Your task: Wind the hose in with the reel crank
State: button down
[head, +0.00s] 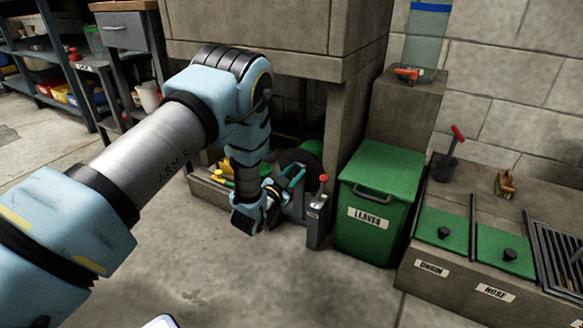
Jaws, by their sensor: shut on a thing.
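The hose reel (297,161) stands low on the floor beneath the concrete block, left of the green bin. It shows as a dark round drum with a green edge behind it. My arm reaches down from the left. My gripper (282,194) is at the near side of the reel, low down, and shut. Its fingers and wrist cover the crank, so the grip on the crank handle is mostly hidden. I cannot make out the hose's free end or how much is wound.
A grey post with a red knob (317,213) stands just right of my gripper. The green LEAVES bin (380,205) is beside it. A low crate with yellow items (214,190) lies left. A ledge with green lids (444,230) is at right. The front floor is clear.

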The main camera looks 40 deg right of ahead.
jog(key=s+f+m+p, duration=0.1)
jog(key=s+f+m, duration=0.2)
jog(key=m, duration=1.2)
jog(key=shift+d+f+t, duration=0.3)
jog(key=shift+d+f, duration=0.1)
jog(key=shift+f, duration=0.65)
jog(key=shift+m, duration=0.3)
jog(key=c, duration=0.7)
grip_release()
jog(key=shift+o, duration=0.2)
jog(key=p+v, duration=0.4)
jog(key=v, duration=0.7)
jog(key=shift+d, duration=0.1)
